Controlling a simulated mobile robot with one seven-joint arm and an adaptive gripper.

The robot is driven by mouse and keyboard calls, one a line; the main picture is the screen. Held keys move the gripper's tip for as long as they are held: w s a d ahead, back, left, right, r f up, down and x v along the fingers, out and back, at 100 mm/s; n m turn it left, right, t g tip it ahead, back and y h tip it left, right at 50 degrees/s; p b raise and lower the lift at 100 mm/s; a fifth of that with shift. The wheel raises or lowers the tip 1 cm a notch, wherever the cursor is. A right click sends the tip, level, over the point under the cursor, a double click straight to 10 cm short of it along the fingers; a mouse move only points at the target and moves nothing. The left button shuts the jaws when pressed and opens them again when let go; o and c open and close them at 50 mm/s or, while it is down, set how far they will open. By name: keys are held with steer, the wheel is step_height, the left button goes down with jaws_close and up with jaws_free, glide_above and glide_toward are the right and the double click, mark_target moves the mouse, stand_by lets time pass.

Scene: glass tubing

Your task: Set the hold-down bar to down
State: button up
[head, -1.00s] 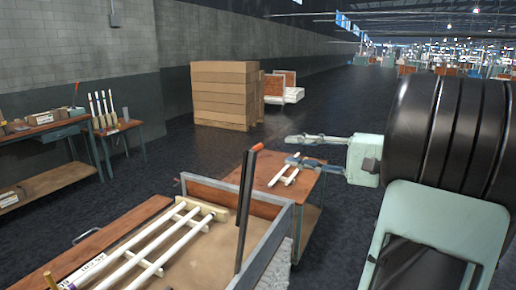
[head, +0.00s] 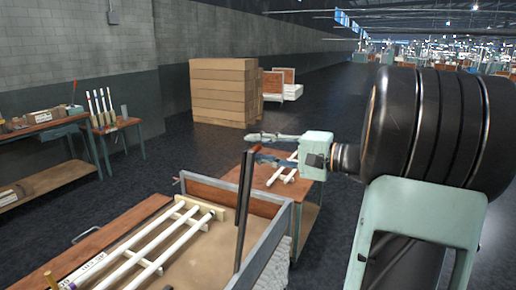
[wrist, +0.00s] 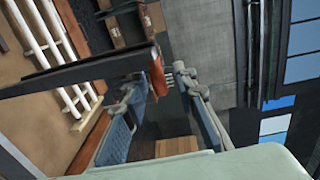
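The hold-down bar (head: 243,212) is a long dark bar standing upright, slightly tilted, at the right side of a shallow crate (head: 276,244). Its orange-red handle end shows in the wrist view (wrist: 158,72), beside the tip of the left finger; in the head view my fingers mostly cover that end. My gripper (head: 253,147) is level with the top of the bar, pointing left. In the wrist view its two fingers (wrist: 170,76) are apart, with a clear gap between them. I cannot tell whether a finger touches the handle.
White tubes (head: 150,243) lie on a pale rack in the crate. A small table (head: 309,190) with more tubes stands behind the bar, under my gripper. Stacked cardboard boxes (head: 222,93) stand farther back. A workbench (head: 45,128) is at the left. The floor between is clear.

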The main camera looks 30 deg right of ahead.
jaws_close()
